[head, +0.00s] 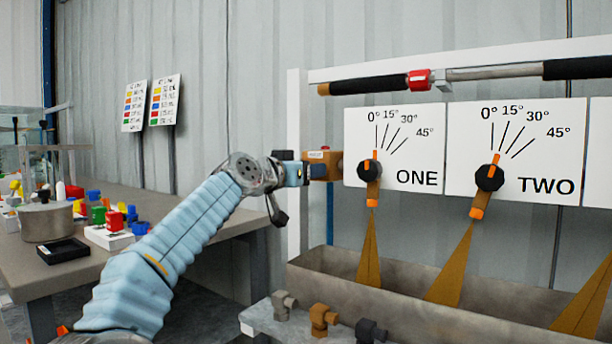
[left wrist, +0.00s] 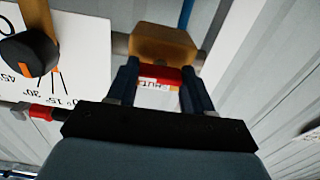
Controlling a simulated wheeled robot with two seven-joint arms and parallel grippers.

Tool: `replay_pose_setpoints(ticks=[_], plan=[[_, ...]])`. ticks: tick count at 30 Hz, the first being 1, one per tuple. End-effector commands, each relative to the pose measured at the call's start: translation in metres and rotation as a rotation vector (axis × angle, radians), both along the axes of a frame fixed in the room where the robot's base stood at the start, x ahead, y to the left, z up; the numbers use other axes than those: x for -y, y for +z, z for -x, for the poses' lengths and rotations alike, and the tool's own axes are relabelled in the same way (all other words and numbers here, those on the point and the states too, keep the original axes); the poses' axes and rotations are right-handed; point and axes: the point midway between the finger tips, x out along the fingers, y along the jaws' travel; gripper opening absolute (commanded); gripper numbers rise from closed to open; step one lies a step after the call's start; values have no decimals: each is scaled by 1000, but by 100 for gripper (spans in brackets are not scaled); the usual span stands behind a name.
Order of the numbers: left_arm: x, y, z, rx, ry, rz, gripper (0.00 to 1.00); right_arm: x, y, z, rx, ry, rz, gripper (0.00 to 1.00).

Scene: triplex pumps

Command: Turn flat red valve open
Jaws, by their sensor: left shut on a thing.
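The flat red valve (left wrist: 158,74) shows in the left wrist view as a red handle with a white label, in front of a brass-coloured valve body (left wrist: 163,42). My left gripper (left wrist: 160,88) has one finger on each side of the red handle and is shut on it. In the head view my left gripper (head: 306,171) reaches the brass-coloured body (head: 325,160) just left of panel ONE; the red handle is mostly hidden there. My right gripper is in neither view.
Panel ONE (head: 417,178) and panel TWO (head: 548,184) carry black dials right of the gripper. A pipe with a red part (head: 418,79) runs above. A grey trough (head: 400,310) lies below. A table (head: 190,210) with coloured blocks stands left.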

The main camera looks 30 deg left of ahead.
Motion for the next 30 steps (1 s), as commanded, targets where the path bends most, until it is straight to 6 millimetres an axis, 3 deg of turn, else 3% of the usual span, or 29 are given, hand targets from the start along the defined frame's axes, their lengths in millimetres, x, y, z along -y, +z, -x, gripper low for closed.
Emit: replay_pose_setpoints(ticks=[19,20,24,30], plan=[[0,-2,-1,0,-1,-51,21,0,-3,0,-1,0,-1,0],[0,-2,-1,0,-1,-50,54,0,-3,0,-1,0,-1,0],[0,-1,-1,1,-1,-49,76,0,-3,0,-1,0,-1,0],[0,0,0,3,0,-49,77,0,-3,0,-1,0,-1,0]])
